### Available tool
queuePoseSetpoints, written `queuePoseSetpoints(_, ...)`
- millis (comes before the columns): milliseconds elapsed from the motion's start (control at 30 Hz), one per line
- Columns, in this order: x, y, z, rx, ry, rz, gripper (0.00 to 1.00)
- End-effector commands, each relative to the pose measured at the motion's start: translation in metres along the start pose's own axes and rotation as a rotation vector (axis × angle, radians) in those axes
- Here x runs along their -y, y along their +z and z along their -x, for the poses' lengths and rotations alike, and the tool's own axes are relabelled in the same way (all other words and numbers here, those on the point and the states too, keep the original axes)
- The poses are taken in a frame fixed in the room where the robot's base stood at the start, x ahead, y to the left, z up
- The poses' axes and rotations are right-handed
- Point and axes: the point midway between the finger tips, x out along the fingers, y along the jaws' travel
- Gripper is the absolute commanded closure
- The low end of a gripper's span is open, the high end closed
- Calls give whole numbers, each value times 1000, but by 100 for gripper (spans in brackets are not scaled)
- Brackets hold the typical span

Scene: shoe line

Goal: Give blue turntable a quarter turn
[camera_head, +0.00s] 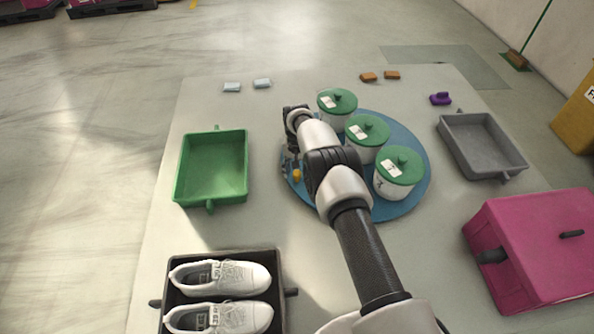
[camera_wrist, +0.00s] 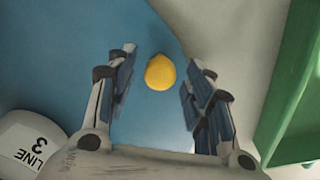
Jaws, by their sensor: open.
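The blue turntable (camera_head: 410,203) lies on the table, partly hidden by my arm. Several white pots with green lids stand on it, among them a front pot (camera_head: 399,172). A yellow knob (camera_head: 297,175) sits near its left edge. In the wrist view the blue surface (camera_wrist: 60,60) fills the left and middle, and the yellow knob (camera_wrist: 160,72) shows between my open fingers. My gripper (camera_wrist: 160,90) is open, pointing down over the knob, with a gap on both sides. In the head view my gripper (camera_head: 290,165) is at the turntable's left edge, mostly hidden by my wrist.
A green tray (camera_head: 212,203) stands left of the turntable, its wall also at right in the wrist view (camera_wrist: 295,90). A grey tray (camera_head: 500,172) and a pink box (camera_head: 535,215) are on the right. A dark tray (camera_head: 278,275) holds white shoes at front left.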

Motion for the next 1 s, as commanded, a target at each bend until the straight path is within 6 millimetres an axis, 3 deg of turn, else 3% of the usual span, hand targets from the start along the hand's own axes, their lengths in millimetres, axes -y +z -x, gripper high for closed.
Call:
queuePoseSetpoints(233, 0, 0, 2, -1, 0, 0, 52)
queuePoseSetpoints(367, 0, -1, 13, -1, -1, 0, 52)
queuePoseSetpoints(800, 0, -1, 99, -3, -1, 0, 52)
queuePoseSetpoints(1000, 0, 0, 117, 1, 0, 0, 52)
